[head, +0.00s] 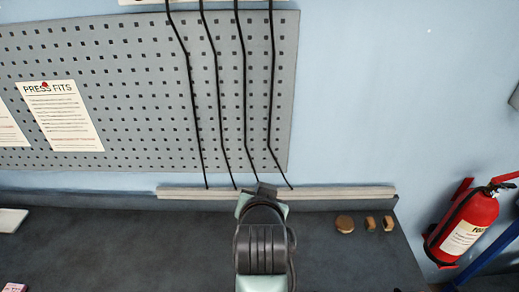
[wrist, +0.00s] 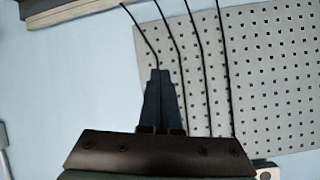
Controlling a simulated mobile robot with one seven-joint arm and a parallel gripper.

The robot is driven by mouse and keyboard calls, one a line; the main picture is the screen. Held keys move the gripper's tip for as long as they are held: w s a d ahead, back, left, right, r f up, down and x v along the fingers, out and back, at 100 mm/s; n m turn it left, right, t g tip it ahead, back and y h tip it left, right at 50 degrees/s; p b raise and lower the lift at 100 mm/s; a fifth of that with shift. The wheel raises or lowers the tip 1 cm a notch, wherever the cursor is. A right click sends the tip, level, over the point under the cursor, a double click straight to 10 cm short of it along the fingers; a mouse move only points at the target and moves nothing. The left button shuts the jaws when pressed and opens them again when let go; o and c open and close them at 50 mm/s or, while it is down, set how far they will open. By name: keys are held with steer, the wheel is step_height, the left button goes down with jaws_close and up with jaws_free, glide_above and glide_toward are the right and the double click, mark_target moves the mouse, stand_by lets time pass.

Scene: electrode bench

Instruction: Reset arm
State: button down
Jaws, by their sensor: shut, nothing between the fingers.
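My gripper is at the end of my arm, which rises from the bottom middle of the head view; the arm's own wrist hides the fingers there. In the wrist view my gripper (wrist: 160,72) shows its two dark fingers together, with nothing between them. The fingers overlap the black cables (wrist: 199,60) in the picture; I cannot tell how far apart they are. Several black cables (head: 243,80) hang down the pegboard (head: 120,60) in the head view, with their lower ends near the pale rail.
A dark bench (head: 130,245) spans the bottom, with a pale rail (head: 330,192) along its back. A round brown piece (head: 345,224) and two smaller brown pieces (head: 370,223) lie on the right. A red fire extinguisher (head: 466,225) hangs beyond the bench. The left bench is mostly clear.

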step_height(320, 180, up, 13)
steer(key=n+t+b, duration=0.1)
steer(key=t+b, duration=0.2)
steer(key=t, duration=0.2)
steer(key=s+r+n+t+b, duration=0.1)
steer(key=s+r+t+b, duration=0.1)
steer(key=s+r+t, duration=0.3)
steer(key=s+r+n+t+b, duration=0.1)
steer(key=s+r+t, duration=0.4)
steer(key=s+r, duration=0.7)
step_height(320, 180, up, 6)
steer(key=shift+s+a+r+b, duration=0.2)
steer(key=shift+b, duration=0.45)
steer(key=shift+f, duration=0.1)
